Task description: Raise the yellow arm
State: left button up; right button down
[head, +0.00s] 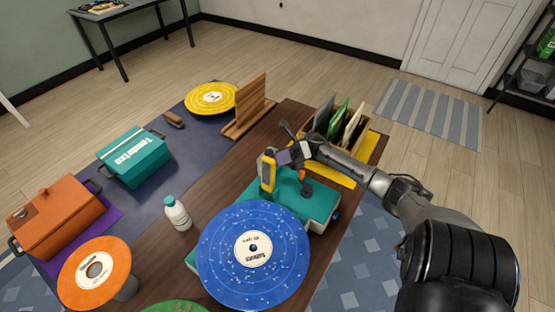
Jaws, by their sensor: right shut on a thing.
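The yellow arm (267,173) stands up from the teal base (318,204) on the wooden table, at the left end of that base. My right gripper (277,158) reaches in from the right and is shut on the top part of the yellow arm. The gripper fingers partly cover the contact. A large blue speckled disc (228,270) with a white label lies in front of the yellow arm and hides part of the base. My left gripper is not in view.
A white bottle (177,215) stands left of the blue disc. An orange disc (88,283), an orange box (52,226) and a teal box (136,162) are farther left. A yellow disc (208,99), a wooden stand (245,112) and a crate of sleeves (360,140) are behind.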

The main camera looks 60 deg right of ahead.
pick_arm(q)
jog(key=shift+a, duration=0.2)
pick_arm(e)
jog(key=c, duration=1)
grip_release()
jog(key=shift+c, duration=0.2)
